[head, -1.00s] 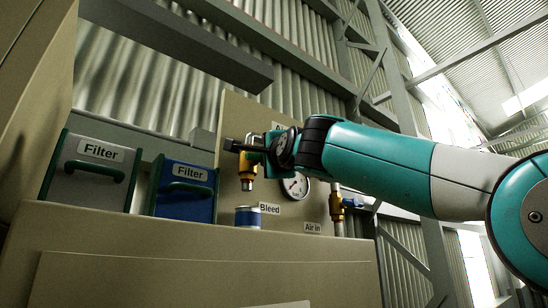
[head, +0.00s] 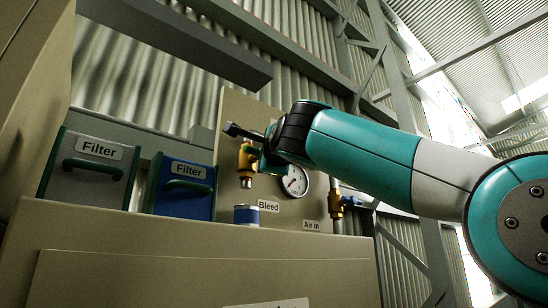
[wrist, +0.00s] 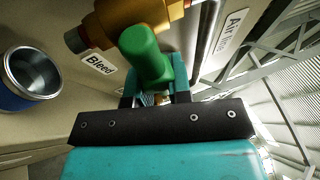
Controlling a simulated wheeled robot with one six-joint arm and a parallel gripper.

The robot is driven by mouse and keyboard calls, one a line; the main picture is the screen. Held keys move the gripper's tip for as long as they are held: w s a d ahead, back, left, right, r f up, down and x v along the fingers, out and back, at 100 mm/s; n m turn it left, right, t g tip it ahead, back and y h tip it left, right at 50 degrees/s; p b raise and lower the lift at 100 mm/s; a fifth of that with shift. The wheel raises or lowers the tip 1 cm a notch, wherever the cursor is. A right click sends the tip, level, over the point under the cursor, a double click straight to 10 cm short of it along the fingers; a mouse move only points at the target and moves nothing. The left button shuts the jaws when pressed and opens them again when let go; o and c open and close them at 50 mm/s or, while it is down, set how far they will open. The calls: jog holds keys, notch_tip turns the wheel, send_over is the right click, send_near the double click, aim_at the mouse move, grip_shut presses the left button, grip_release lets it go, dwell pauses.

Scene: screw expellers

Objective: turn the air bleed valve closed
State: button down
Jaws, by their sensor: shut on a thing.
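The air bleed valve is a brass fitting (head: 246,163) on the beige panel, above the "Bleed" label (head: 268,206). Its brass body also shows at the top of the wrist view (wrist: 130,20). Its green handle (wrist: 146,55) points from the brass body down towards my gripper (wrist: 155,88). My gripper is shut on the handle, with teal fingers on either side of its lower end. In the head view my gripper (head: 264,158) is beside the valve, and my wrist hides most of the handle.
A blue-and-silver cup (head: 246,215) stands below the valve. A pressure gauge (head: 295,182) is close on the right, with the "Air in" valve (head: 337,206) beyond it. A grey filter box (head: 88,168) and a blue filter box (head: 182,188) stand on the left.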

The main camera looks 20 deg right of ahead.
jog(key=c, duration=1.1)
grip_release()
jog(key=shift+w+a+f, duration=0.15)
jog(key=shift+w+a, duration=0.1)
jog(key=shift+a, duration=0.05)
jog(key=shift+o, duration=0.2)
jog(key=shift+d, duration=0.15)
jog(key=shift+s, duration=0.15)
jog(key=b+v, duration=0.7)
jog(key=v, duration=1)
jog(key=shift+b, duration=0.3)
jog(key=shift+s+d, duration=0.15)
